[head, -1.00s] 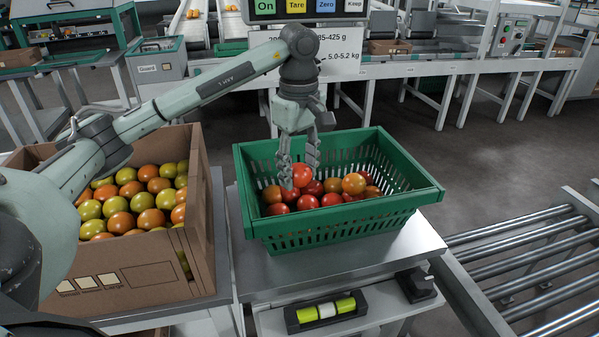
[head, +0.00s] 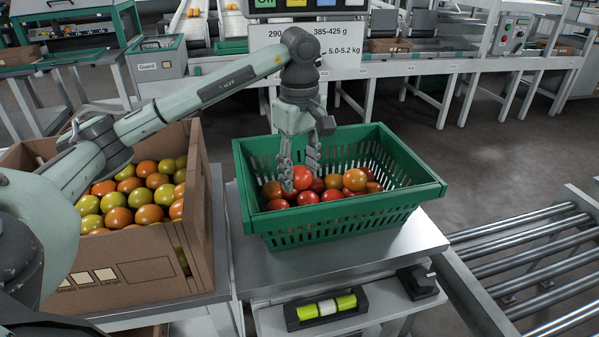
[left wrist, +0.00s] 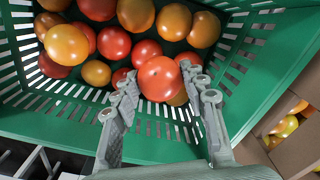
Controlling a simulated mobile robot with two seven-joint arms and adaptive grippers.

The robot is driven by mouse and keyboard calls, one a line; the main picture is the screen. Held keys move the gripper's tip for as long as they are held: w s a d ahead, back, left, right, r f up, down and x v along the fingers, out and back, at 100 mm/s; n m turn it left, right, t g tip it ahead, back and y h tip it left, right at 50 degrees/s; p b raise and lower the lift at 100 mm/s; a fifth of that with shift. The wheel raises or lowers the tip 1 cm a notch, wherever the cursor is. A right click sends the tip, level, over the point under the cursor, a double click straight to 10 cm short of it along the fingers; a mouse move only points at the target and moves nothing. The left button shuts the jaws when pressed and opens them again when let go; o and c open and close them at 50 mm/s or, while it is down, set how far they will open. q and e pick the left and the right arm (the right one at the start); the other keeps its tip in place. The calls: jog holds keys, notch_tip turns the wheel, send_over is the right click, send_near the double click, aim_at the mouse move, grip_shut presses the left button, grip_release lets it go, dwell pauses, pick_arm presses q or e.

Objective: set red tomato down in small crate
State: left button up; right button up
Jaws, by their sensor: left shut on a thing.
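The small crate (head: 340,220) is a green slatted crate on a metal scale plate, with several red and orange tomatoes in it. My left gripper (head: 301,178) points down inside the crate and is shut on a red tomato (head: 302,177). In the left wrist view the red tomato (left wrist: 160,79) sits between the tips of the left gripper (left wrist: 158,82), in front of the other tomatoes. I cannot tell whether it touches those beneath it. My right gripper is not in view.
A cardboard box (head: 135,262) of green and orange tomatoes stands left of the crate. A roller conveyor (head: 530,262) lies to the right. A level with a yellow-green vial (head: 326,309) is at the scale's front. A display with a sign (head: 318,45) stands behind.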

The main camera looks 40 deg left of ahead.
pick_arm(q)
jog(key=shift+f+b, duration=0.55)
jog(key=shift+f, duration=0.15)
dwell(0.9)
jog(key=o, duration=0.9)
jog(key=shift+c, duration=0.5)
jog(key=shift+c, duration=1.3)
jog(key=shift+r, duration=0.15)
jog(key=shift+r+p, duration=2.5)
jog(key=shift+r, duration=0.85)
